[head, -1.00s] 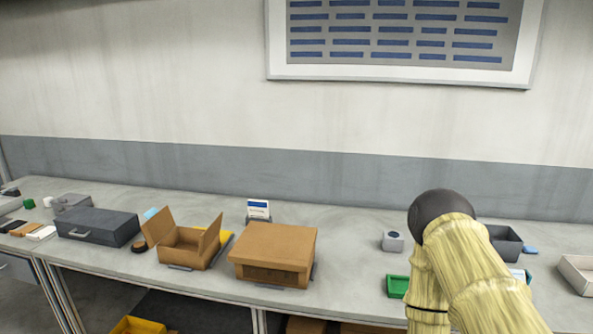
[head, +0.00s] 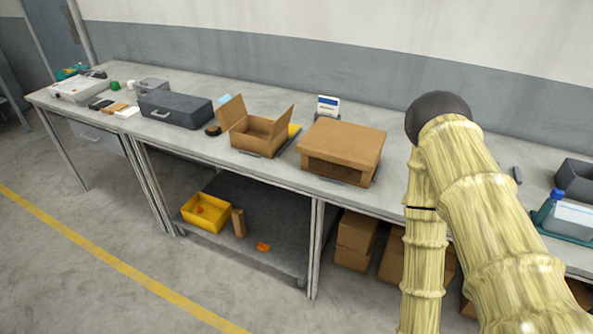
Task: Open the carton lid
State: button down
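A brown cardboard carton (head: 341,152) stands near the front edge of the long grey bench, right of the middle of the head view. Its flat top is closed, and a darker opening or recess shows in its front face. Left of it is a smaller brown carton (head: 258,133) with two flaps raised and its inside open. I cannot tell which of the two the task means. My arm rises at the right of the view, bends at a dark joint and comes back down; my gripper is out of view.
A dark grey case (head: 176,109) lies left of the cartons on the bench (head: 221,168). A small white and blue card (head: 328,106) stands behind the closed carton. A yellow bin (head: 206,212) sits on the lower shelf. A dark tray (head: 575,178) and a blue-capped bottle (head: 548,206) are at the right.

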aim_at(358, 147)
jog(key=u, duration=1.9)
jog(key=i, duration=0.9)
jog(key=z, duration=2.7)
